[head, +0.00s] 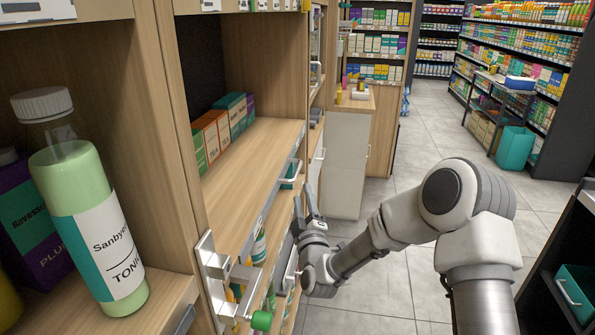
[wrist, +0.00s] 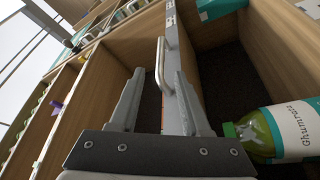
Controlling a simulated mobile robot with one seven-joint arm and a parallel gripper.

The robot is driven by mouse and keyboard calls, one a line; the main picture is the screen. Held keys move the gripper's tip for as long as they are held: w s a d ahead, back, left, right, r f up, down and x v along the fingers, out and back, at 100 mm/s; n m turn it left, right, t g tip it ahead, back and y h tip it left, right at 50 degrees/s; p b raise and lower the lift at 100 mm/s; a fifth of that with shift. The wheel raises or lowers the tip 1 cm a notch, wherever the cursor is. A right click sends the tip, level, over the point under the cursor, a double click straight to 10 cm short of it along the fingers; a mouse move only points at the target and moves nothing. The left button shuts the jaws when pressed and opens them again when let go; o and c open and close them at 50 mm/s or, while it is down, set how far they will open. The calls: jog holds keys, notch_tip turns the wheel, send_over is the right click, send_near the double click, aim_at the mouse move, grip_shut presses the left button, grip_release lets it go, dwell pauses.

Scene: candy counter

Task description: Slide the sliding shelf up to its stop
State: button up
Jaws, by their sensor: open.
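A wooden shelf board (head: 250,165) with a grey front strip spans the left cabinet in the head view; I take it to be the sliding shelf, but cannot be certain. A pale bar handle (wrist: 160,65) stands on a grey-edged panel (wrist: 180,60) in the wrist view. My gripper (head: 304,207) is at the cabinet's front, right of the shelf edge. In the wrist view my gripper (wrist: 160,78) is open, with the handle just beyond and between the fingertips. Contact cannot be told.
Several small boxes (head: 222,127) stand on the board. A metal bracket (head: 215,275) is fixed to the near post. A green-capped bottle (wrist: 260,132) lies close to the right finger in the wrist view. The tiled aisle (head: 385,210) is open behind my arm.

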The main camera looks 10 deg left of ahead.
aim_at(298, 169)
jog(key=x, duration=1)
jog(key=shift+w+a+p, duration=0.15)
jog(key=shift+w+p, duration=0.05)
jog(key=shift+p, duration=0.1)
grip_shut()
dwell(1.0)
